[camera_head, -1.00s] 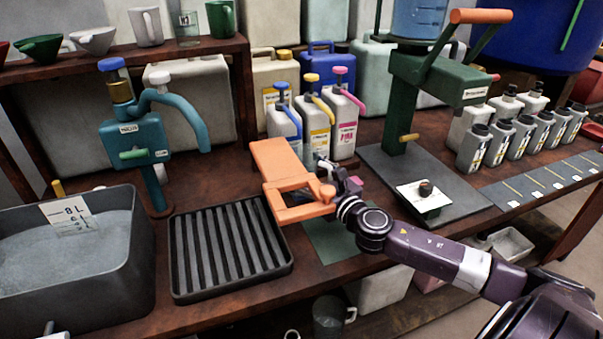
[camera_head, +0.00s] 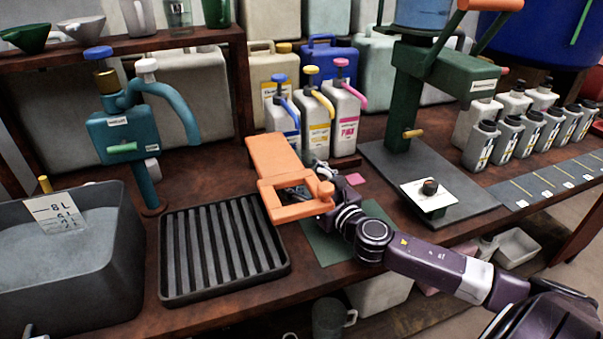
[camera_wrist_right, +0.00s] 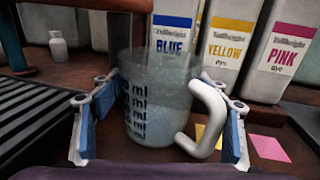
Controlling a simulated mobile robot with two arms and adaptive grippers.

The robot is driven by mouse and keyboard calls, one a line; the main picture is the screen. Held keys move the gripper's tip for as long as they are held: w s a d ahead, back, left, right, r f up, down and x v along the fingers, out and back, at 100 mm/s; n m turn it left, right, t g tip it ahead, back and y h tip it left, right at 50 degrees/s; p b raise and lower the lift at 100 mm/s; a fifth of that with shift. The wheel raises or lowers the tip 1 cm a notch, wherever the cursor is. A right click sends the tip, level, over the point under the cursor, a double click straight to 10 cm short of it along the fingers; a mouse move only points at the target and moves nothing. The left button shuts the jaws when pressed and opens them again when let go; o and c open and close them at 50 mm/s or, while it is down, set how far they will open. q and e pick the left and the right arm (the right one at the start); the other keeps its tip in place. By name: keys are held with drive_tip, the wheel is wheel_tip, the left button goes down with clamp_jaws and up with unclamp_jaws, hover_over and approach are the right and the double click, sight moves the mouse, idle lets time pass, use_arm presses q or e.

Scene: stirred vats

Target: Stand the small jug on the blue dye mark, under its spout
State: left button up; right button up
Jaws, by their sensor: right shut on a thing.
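In the right wrist view the small clear jug (camera_wrist_right: 150,105) holds pale bluish liquid, has volume marks and a white handle (camera_wrist_right: 208,120), and looks upright. My right gripper (camera_wrist_right: 165,120) is shut on it, its blue pads on either side; whether the base touches the bench I cannot tell. The blue dye bottle (camera_wrist_right: 175,42) is behind the jug. In the head view this bottle (camera_head: 283,122) has a blue spout; an orange frame hides most of the right gripper (camera_head: 312,192) and the jug. The blue mark is not visible in either view. My left gripper is out of view.
The orange frame (camera_head: 268,150) overhangs the right gripper. The yellow bottle (camera_head: 318,115) and pink bottle (camera_head: 344,122) stand beside the blue one. A yellow mark (camera_wrist_right: 200,133) and pink mark (camera_wrist_right: 268,148) show on the bench. A ribbed black tray (camera_head: 168,285) lies to the left.

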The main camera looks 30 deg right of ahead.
drive_tip(key=o, duration=1.2)
drive_tip(key=shift+o, duration=0.2)
drive_tip(key=shift+r, duration=0.15)
drive_tip(key=shift+s, duration=0.35)
drive_tip(key=shift+s+a, duration=0.15)
drive_tip(key=shift+s, duration=2.7)
drive_tip(key=shift+s+a, duration=0.1)
drive_tip(key=shift+s, duration=2.7)
